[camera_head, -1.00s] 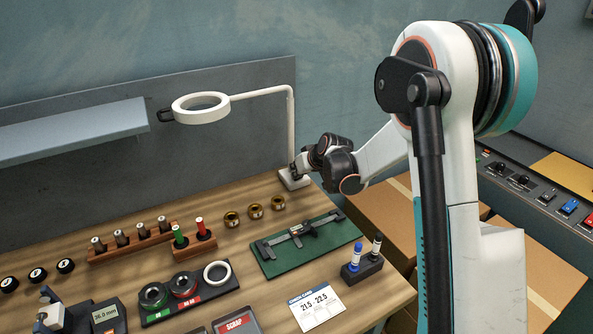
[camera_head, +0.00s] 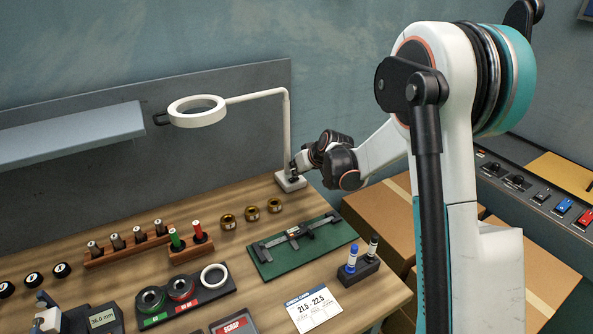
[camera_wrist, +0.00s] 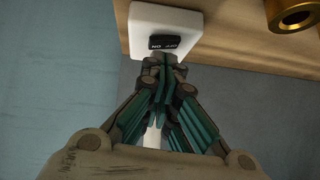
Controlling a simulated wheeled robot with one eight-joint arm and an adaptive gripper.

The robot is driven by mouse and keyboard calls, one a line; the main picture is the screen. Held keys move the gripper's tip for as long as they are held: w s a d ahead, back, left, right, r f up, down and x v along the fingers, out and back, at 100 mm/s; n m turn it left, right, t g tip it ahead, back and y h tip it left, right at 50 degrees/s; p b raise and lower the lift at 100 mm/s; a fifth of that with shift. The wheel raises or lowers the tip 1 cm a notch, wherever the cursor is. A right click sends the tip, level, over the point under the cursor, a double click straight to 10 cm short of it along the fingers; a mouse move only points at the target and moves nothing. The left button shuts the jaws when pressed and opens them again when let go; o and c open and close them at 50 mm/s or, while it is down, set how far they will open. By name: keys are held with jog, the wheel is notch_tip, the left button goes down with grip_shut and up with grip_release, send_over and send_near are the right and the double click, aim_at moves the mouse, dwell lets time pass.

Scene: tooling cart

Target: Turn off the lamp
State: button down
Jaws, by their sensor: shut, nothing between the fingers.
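The lamp is a white ring lamp (camera_head: 197,111) on a thin bent arm that rises from a small white base (camera_head: 290,182) at the bench's back right. In the wrist view the base (camera_wrist: 143,17) carries a black rocker switch (camera_wrist: 164,43) with ON and OFF lettering, seen upside down. My gripper (camera_head: 295,171) is at the base, its fingers shut and empty. In the wrist view the fingertips (camera_wrist: 160,62) are right at the switch's near edge; whether they touch it I cannot tell. Whether the ring is lit is unclear.
Several brass rings (camera_head: 251,214) stand left of the base; one (camera_wrist: 293,14) shows in the wrist view. A green mat (camera_head: 280,262) with a caliper lies in front, beside a marker holder (camera_head: 357,271). Cardboard boxes (camera_head: 380,215) are right of the bench.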

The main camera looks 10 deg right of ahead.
aim_at(295, 180)
jog(key=r+p, duration=0.1)
jog(key=r, duration=0.1)
jog(key=r+p, duration=0.1)
jog(key=shift+a+r, duration=0.2)
jog(key=shift+r, duration=0.2)
jog(key=s+a+p+v, duration=0.1)
jog(key=p+v, duration=0.1)
jog(key=v, duration=0.7)
jog(key=shift+s+a, duration=0.1)
jog(key=shift+s, duration=0.05)
